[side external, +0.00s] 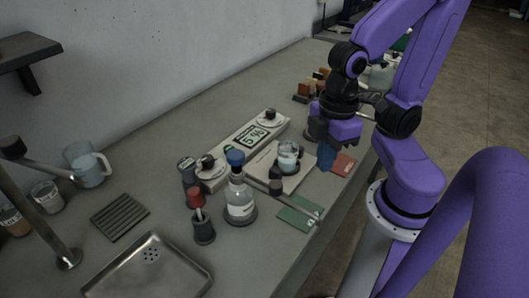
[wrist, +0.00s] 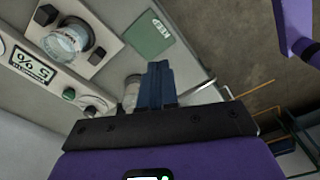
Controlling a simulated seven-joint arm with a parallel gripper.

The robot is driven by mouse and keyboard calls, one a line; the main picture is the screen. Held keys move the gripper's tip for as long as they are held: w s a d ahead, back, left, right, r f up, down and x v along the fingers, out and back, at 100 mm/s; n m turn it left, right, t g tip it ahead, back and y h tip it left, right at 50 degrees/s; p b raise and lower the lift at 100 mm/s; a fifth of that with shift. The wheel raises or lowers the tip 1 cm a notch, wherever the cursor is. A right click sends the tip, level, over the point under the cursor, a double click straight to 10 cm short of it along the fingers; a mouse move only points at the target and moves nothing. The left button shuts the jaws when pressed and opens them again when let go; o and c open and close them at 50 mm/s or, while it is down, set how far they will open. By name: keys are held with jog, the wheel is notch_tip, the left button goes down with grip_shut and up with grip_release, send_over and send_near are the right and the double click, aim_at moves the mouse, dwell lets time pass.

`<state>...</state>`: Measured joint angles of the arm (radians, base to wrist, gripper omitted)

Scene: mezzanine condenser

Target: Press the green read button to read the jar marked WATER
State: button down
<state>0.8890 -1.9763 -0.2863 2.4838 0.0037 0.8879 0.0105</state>
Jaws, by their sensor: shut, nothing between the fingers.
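The pale reader unit (side external: 224,160) has a display (side external: 252,137) showing what looks like "5 %"; the wrist view shows the display (wrist: 32,67) turned over. A small green button (wrist: 69,94) sits beside the display in the wrist view; I cannot make it out clearly in the side view. A glass jar (side external: 288,157) with clear liquid stands on the pale plate; it also shows in the wrist view (wrist: 71,40), its label unreadable. My gripper (side external: 326,164) has blue fingers shut and empty, right of the jar and apart from it. The fingers (wrist: 160,68) partly hide another jar (wrist: 131,90).
A blue-capped bottle (side external: 239,200) and a red-topped holder (side external: 200,222) stand in front of the unit. A metal tray (side external: 150,270) is at front left. Small brown-topped items stand behind.

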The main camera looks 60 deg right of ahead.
jog(key=w+a+r+m+t+y, duration=0.3)
jog(key=w+a+m+t+y, duration=0.15)
jog(key=w+a, duration=1.05)
jog(key=w+d+f+n+t+h, duration=0.1)
jog(key=w+d+t, duration=0.1)
jog(key=w+d, duration=0.4)
jog(key=w+d+f+n+t+h, duration=0.2)
jog(key=w+d, duration=0.5)
jog(key=d, duration=0.5)
jog(key=shift+w+d+f, duration=0.15)
jog(key=shift+w, duration=0.05)
jog(key=shift+n, duration=0.25)
jog(key=shift+f, duration=0.1)
jog(key=shift+f, duration=4.3)
jog(key=shift+f, duration=0.2)
jog(key=shift+f, duration=0.25)
